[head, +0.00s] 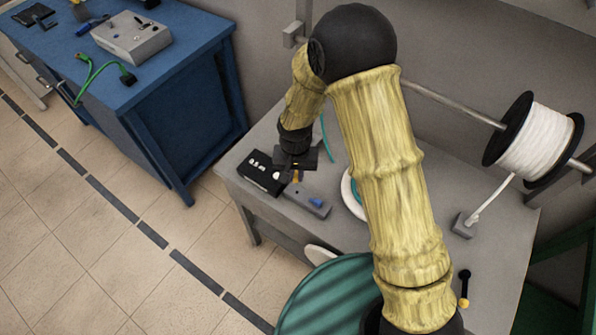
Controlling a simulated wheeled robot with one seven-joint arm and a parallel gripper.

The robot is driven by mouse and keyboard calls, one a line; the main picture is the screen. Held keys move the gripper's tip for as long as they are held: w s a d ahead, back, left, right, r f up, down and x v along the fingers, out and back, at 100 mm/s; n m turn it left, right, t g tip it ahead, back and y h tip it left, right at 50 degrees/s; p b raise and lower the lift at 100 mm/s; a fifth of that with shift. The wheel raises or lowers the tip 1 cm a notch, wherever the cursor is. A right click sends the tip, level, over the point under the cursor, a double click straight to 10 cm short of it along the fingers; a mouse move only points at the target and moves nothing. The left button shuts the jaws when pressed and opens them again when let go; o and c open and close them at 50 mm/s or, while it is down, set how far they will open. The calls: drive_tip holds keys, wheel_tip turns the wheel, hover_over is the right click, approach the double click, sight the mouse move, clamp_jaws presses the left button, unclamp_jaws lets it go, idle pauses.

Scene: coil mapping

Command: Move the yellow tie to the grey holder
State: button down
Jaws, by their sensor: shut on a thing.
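My gripper (296,167) is over the left part of the grey table, pointing down. It is shut on the small yellow tie (297,178), which shows just below the jaws. The grey holder (302,198) is a small grey block on the table, with a blue piece (316,203) at its right end. The tie is over or just behind the left part of the holder in this view. I cannot tell whether they touch. The fingers are small and partly dark, so their tips are hard to make out.
A black tray (250,180) with several white pieces lies left of the gripper. A white ring (349,190) is partly behind my arm. A white spool (540,140) feeds a cord to a grey block (462,225) at right. A blue bench (185,105) stands at upper left.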

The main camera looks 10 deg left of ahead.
drive_tip(key=b, duration=0.3)
hover_over(297, 193)
drive_tip(key=shift+w+f, duration=0.1)
drive_tip(key=shift+f, duration=2.3)
drive_tip(key=shift+r, duration=0.2)
drive_tip(key=shift+f, duration=0.2)
drive_tip(key=shift+f+b, duration=0.75)
drive_tip(key=shift+f, duration=0.2)
drive_tip(key=shift+f+b, duration=0.4)
drive_tip(key=shift+f, duration=0.2)
drive_tip(key=c, duration=1.3)
unclamp_jaws()
drive_tip(key=shift+c, duration=0.2)
